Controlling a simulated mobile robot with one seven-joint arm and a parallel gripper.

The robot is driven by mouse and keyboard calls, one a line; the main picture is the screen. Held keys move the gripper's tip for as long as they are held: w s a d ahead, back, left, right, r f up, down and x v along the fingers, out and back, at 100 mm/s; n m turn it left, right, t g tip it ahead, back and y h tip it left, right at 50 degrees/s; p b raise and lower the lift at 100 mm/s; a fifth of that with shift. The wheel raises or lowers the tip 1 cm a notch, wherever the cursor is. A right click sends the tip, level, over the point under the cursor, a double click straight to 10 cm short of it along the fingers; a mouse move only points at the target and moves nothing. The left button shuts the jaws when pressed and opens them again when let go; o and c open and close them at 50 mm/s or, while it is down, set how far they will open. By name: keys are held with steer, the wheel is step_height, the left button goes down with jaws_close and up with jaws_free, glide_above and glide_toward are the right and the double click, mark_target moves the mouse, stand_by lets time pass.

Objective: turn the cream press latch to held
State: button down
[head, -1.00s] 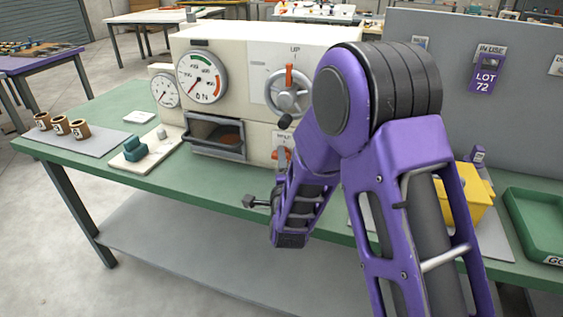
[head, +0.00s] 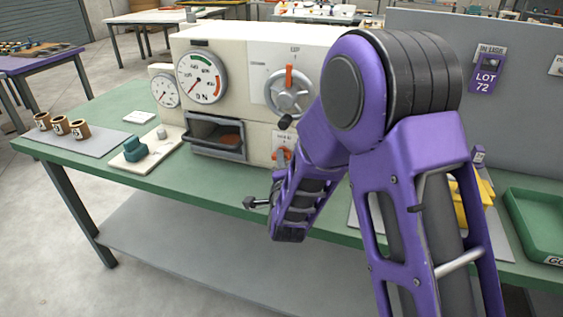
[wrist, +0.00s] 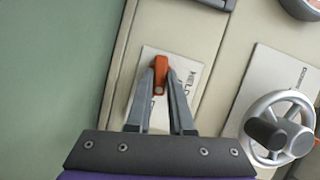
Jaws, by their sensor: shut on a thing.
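The cream press (head: 258,50) stands on the green bench. Its latch is a small orange lever (wrist: 160,64) on a pale label plate (wrist: 148,55), low on the press front. In the wrist view, the word HELD is on the plate to the right of the lever; other lettering is partly covered by the fingers. My gripper (wrist: 161,76) is shut on the orange lever, with a grey finger on each side. In the head view the latch (head: 279,154) shows just beside my arm, which hides the gripper tips.
A grey handwheel (head: 289,92) with a dark knob and an orange pointer sits above the latch.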

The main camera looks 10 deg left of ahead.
steer(key=n, duration=0.1)
steer(key=n+g+h, duration=0.1)
steer(key=n, duration=0.1)
steer(key=shift+a+r, duration=0.1)
steer(key=shift+r, duration=0.15)
steer(key=n+p, duration=0.1)
steer(key=n+g+h+p, duration=0.1)
steer(key=shift+a+r+n+p, duration=0.1)
steer(key=shift+r+n+p, duration=0.1)
steer(key=shift+n+p, duration=0.15)
steer(key=n+h+p, duration=0.1)
steer(key=p, duration=0.1)
steer(key=n+h+p, duration=0.1)
steer(key=n+p, duration=0.1)
steer(key=p, duration=0.1)
steer(key=shift+a+r+g, duration=0.15)
steer(key=shift+g, duration=0.25)
steer(key=n+h+p, duration=0.2)
steer(key=p, duration=0.1)
steer(key=shift+a+f+n+p, duration=0.1)
steer(key=shift+f+n+p, duration=0.1)
steer(key=shift+n+p, duration=0.15)
steer(key=c, duration=0.8)
jaws_free()
